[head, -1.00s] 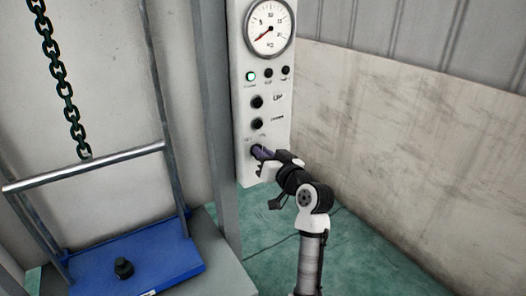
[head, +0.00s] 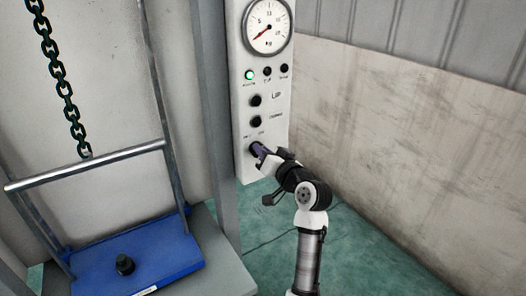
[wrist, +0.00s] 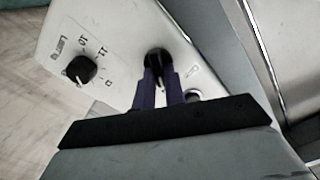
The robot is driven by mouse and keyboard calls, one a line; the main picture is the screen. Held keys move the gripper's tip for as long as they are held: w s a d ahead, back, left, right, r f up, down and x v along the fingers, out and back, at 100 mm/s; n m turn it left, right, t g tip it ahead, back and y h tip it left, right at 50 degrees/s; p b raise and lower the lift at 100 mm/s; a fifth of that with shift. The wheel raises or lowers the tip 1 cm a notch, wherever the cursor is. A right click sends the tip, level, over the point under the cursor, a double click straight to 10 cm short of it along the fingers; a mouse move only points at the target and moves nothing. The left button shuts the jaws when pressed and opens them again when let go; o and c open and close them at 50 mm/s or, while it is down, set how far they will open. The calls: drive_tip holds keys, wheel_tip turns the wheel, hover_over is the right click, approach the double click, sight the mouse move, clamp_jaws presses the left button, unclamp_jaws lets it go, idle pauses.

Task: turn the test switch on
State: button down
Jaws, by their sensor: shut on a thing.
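The white control panel (head: 245,172) stands upright on the grey post. Its lowest black knob, which I take to be the test switch (head: 253,149), has small labels above it that I cannot read clearly. My gripper (head: 257,150) reaches it from the lower right and partly hides it. In the wrist view the purple fingers of my gripper (wrist: 158,90) are closed around the black knob (wrist: 155,57). The fingertips hide part of it, so its exact setting cannot be told.
Another black knob (wrist: 81,70) with markings shows on the panel in the wrist view. A blue platform (head: 150,262) and a hanging chain (head: 62,85) stand left.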

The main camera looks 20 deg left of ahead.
drive_tip(key=c, duration=1.5)
unclamp_jaws()
drive_tip(key=shift+o, duration=0.2)
drive_tip(key=shift+d, duration=0.1)
drive_tip(key=b+v, duration=0.4)
drive_tip(key=v, duration=0.9)
drive_tip(key=shift+s+d, duration=0.2)
drive_tip(key=shift+s, duration=0.05)
